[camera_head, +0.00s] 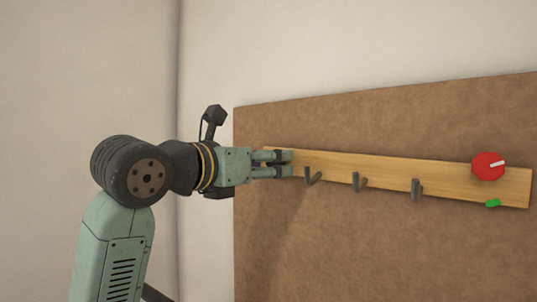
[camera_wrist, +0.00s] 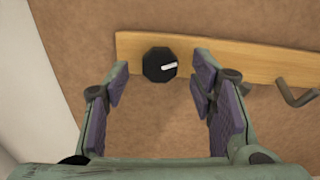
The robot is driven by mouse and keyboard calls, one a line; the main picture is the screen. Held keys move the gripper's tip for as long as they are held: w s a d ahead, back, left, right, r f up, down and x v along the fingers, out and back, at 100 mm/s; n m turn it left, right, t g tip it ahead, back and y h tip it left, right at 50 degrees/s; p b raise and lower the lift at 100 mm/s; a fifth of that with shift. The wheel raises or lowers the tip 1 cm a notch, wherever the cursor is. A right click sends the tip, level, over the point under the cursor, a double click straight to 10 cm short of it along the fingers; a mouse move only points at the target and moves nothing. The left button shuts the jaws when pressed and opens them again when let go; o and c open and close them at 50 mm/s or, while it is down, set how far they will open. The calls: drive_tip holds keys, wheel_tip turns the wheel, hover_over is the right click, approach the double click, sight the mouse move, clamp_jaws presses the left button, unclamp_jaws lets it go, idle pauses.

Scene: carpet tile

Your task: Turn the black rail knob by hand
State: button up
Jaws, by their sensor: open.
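The black rail knob (camera_wrist: 159,65) is on the left end of the wooden rail in the wrist view. It is a dark, many-sided knob with a white pointer mark that points right. My gripper (camera_wrist: 160,72) is open, with one finger to the left of the knob and one to the right. A gap shows on both sides, and I see no contact. In the head view my gripper (camera_head: 285,163) is at the rail's left end and hides the black knob.
A pale wall (camera_head: 90,70) stands at left.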

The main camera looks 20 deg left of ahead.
drive_tip(key=shift+w+d, duration=0.15)
drive_tip(key=shift+w, duration=0.3)
drive_tip(key=c, duration=1.1)
drive_tip(key=shift+c, duration=0.2)
